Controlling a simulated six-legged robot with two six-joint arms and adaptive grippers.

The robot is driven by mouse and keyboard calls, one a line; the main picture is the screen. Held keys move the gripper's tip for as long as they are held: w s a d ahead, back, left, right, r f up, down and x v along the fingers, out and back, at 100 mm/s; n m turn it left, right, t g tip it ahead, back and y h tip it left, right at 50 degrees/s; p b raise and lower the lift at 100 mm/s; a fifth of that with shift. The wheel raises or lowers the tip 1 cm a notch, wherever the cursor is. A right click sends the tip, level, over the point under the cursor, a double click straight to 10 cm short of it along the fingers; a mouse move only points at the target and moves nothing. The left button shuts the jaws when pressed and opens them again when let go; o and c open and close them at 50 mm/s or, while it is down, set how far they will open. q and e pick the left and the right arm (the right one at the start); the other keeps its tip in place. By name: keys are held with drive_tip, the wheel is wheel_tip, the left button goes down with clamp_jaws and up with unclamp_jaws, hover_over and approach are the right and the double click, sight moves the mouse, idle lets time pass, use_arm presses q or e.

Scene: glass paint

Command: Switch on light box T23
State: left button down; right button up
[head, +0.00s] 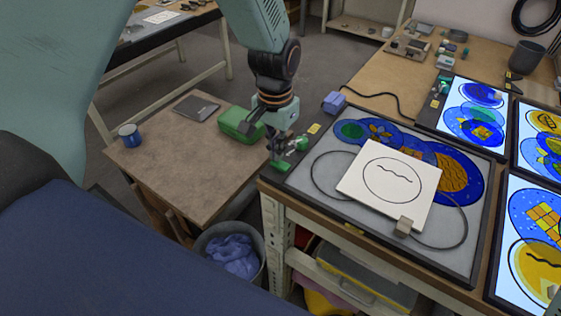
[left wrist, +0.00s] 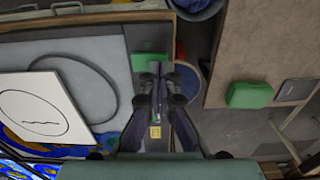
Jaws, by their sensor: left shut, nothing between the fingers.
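An unlit light box (head: 313,190) with a grey panel lies at the near left of the bench; no readable T23 label shows. Blue, green and amber glass pieces (head: 452,172) and a white card (head: 390,183) with a drawn circle lie on it. A small green part (head: 281,166) sits at the box's left corner; it also shows in the left wrist view (left wrist: 150,61). My left gripper (head: 276,153) points down, shut and empty, its tips right by the green part. I cannot tell if they touch. In the left wrist view, my fingertips (left wrist: 152,76) show just before it.
Lit light boxes (head: 476,112) with coloured glass stand to the right. A side table (head: 165,165) holds a green case (head: 236,123) and blue mug (head: 130,135). A bin (head: 230,250) stands below.

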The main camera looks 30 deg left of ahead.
use_arm(q)
drive_tip(key=shift+s+f, duration=0.15)
drive_tip(key=shift+f, duration=0.45)
idle(0.4)
drive_tip(key=shift+r+p, duration=0.6)
drive_tip(key=shift+r, duration=0.2)
wheel_tip(320, 180, up, 6)
drive_tip(key=p, duration=0.5)
drive_tip(key=shift+f+p, duration=0.2)
drive_tip(key=shift+p, duration=0.2)
drive_tip(key=shift+f, duration=0.15)
